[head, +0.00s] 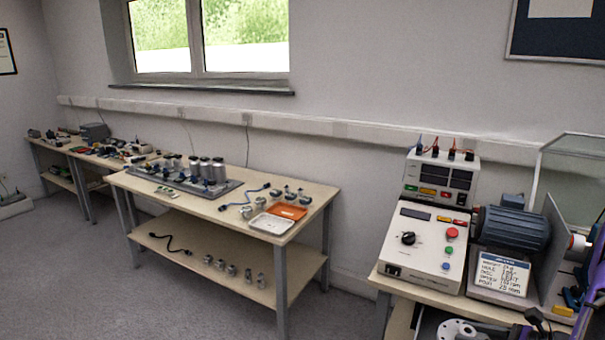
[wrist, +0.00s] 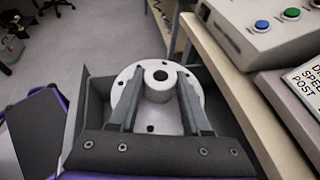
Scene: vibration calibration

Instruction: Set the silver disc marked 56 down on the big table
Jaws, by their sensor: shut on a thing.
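The silver disc (wrist: 160,122) has a raised hub with a dark centre hole and small holes around its flange. My gripper (wrist: 159,78) is shut on its hub, with one finger on each side. Dark grey walls stand around the disc in the wrist view; I cannot tell whether it touches anything below. The disc also shows at the bottom edge of the head view (head: 458,329). No number 56 is readable on it. A long wooden table (head: 316,200) with a lower shelf stands in the middle of the head view.
The near bench (head: 376,277) carries a control box (head: 425,250), a motor (head: 513,231) and a label panel. The middle table holds a rack of cylinders, an orange tray (head: 287,211), a white tray (head: 270,224) and small parts. Cluttered tables stand far left. Grey floor lies open at left.

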